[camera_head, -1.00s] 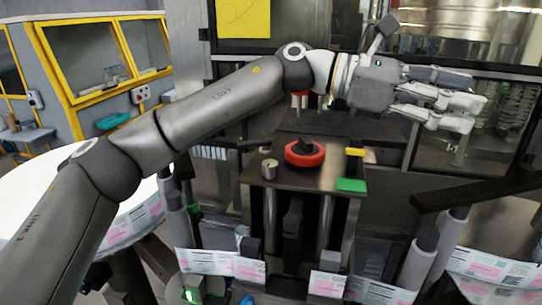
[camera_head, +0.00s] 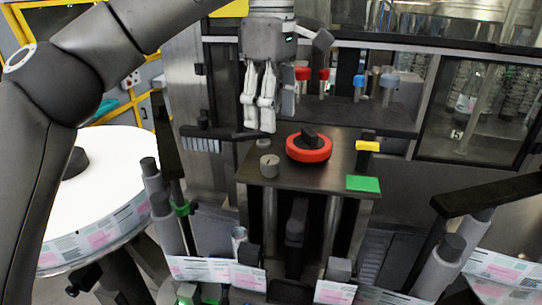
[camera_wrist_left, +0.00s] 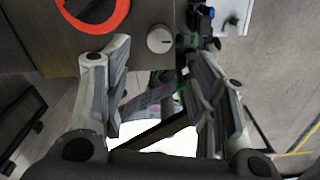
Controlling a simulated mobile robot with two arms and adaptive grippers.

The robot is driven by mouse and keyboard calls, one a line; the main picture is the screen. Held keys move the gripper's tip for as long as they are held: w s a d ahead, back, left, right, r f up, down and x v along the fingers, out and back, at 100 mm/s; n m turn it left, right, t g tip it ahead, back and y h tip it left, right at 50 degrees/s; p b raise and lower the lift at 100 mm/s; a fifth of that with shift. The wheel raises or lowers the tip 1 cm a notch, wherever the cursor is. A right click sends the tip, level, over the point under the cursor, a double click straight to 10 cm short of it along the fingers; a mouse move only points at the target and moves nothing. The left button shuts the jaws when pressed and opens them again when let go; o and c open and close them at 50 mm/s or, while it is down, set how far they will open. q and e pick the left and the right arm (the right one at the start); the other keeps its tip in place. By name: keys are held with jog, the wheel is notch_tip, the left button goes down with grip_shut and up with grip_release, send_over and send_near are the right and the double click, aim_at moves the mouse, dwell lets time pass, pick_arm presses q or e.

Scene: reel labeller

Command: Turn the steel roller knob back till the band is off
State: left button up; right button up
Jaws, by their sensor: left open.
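The steel knob (camera_head: 269,166) is a short grey cylinder on the left front of the dark machine top. It also shows in the left wrist view (camera_wrist_left: 160,39), round-faced with a small mark, just beyond the gap between the fingertips. My left gripper (camera_head: 264,125) points down, open and empty, above and slightly behind the knob, apart from it. In the left wrist view its fingers (camera_wrist_left: 157,58) stand wide apart. The label web (camera_head: 202,270) with pink and green prints runs along the machine's front. I cannot tell which part is the band. My right gripper is not in view.
A white reel (camera_head: 100,190) is at left. Posts stand on both sides below the top.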

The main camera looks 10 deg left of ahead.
aim_at(271, 159)
pick_arm(q)
notch_tip(271, 159, down, 10)
jog(key=shift+r+p, duration=0.1)
jog(key=shift+p, duration=0.4)
jog(key=c, duration=1)
